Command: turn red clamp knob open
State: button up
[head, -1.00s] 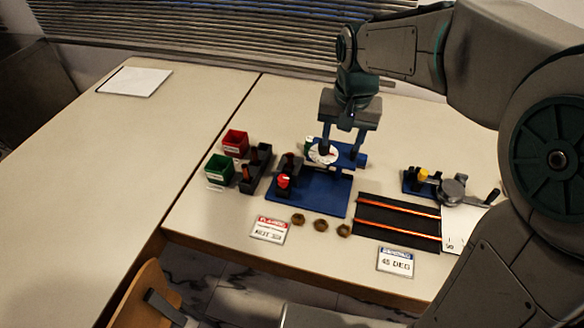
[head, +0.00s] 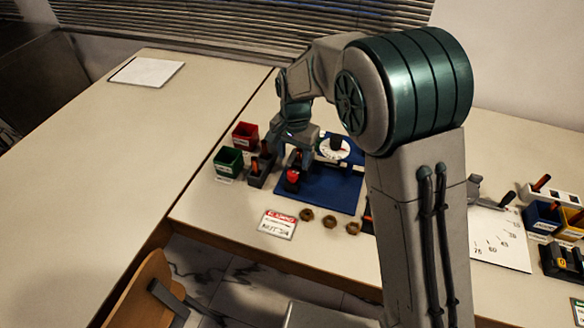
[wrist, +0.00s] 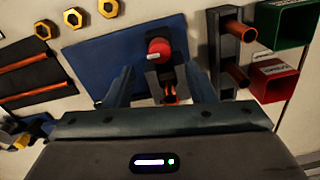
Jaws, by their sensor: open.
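The red clamp knob (head: 293,175) sits on a dark clamp block at the left side of the blue base plate (head: 335,190). In the wrist view the red knob (wrist: 159,49), with a pale pointer mark, shows beyond and between my fingertips. My gripper (wrist: 163,80) is open, with its two fingers apart and nothing between them touching the knob that I can see. In the head view my gripper (head: 293,155) is over the left part of the blue plate near the knob, with its fingers partly hidden. A white dial gauge (head: 333,148) stands behind.
Red bin (head: 245,135) and green bin (head: 229,162) stand left of the plate, beside a dark holder (wrist: 230,55) with orange-brown rods. Several hex nuts (head: 306,214) and a red-headed card (head: 278,224) lie in front. My arm hides the table's middle right.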

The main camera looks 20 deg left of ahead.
aim_at(293, 172)
notch_tip(293, 172, down, 6)
dwell(0.4)
jog(key=shift+a, duration=0.1)
jog(key=c, duration=1)
